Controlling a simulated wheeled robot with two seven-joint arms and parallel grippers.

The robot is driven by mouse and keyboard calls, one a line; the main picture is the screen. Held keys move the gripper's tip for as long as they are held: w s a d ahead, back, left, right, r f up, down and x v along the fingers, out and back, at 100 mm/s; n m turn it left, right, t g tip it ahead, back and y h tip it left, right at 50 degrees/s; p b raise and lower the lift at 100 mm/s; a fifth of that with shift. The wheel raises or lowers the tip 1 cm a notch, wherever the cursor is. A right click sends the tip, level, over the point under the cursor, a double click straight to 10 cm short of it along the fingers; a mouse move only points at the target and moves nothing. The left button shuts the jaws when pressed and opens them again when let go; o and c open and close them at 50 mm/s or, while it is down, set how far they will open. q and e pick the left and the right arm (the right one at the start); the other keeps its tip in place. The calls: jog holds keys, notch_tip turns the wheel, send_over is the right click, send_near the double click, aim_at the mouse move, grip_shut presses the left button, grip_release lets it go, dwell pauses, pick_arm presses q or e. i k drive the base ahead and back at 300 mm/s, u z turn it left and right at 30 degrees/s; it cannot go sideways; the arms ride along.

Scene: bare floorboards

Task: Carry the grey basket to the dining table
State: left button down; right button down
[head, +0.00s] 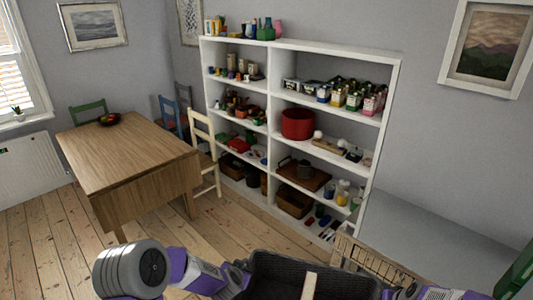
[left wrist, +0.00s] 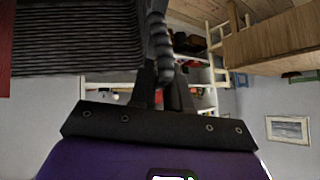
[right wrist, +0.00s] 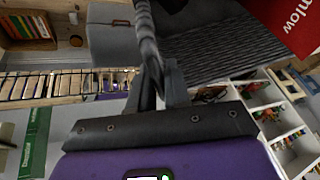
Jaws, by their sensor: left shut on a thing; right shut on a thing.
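The dark grey woven basket (head: 275,265) is at the bottom centre of the head view, close in front of me, with a pale strip and some contents inside it. Its side shows in the left wrist view (left wrist: 75,35) and in the right wrist view (right wrist: 215,45). My left gripper (left wrist: 162,85) is shut on the basket's rope-like handle at one end. My right gripper (right wrist: 152,75) is shut on the handle at the other end. The wooden dining table (head: 130,150) stands ahead to the left, apart from the basket, with a dark bowl (head: 109,119) on its far end.
A white shelf unit (head: 270,130) full of goods stands ahead against the wall. A cream chair (head: 205,150), a blue chair (head: 170,115) and a green chair (head: 88,112) surround the table. A wooden crate-like thing (head: 370,258) is at right. Bare floorboards (head: 60,240) are free at left.

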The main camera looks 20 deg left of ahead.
aim_at(108, 151)
jog(key=z, duration=0.1)
jog(key=k, duration=0.1)
jog(key=u, duration=1.1)
jog(key=i, duration=0.65)
jog(key=u, duration=0.9)
jog(key=i, duration=0.8)
jog(key=u, duration=0.65)
jog(key=i, duration=0.9)
jog(key=u, duration=0.3)
jog(key=i, duration=2.85)
jog(key=z, duration=0.25)
jog(key=i, duration=0.9)
jog(key=z, duration=0.35)
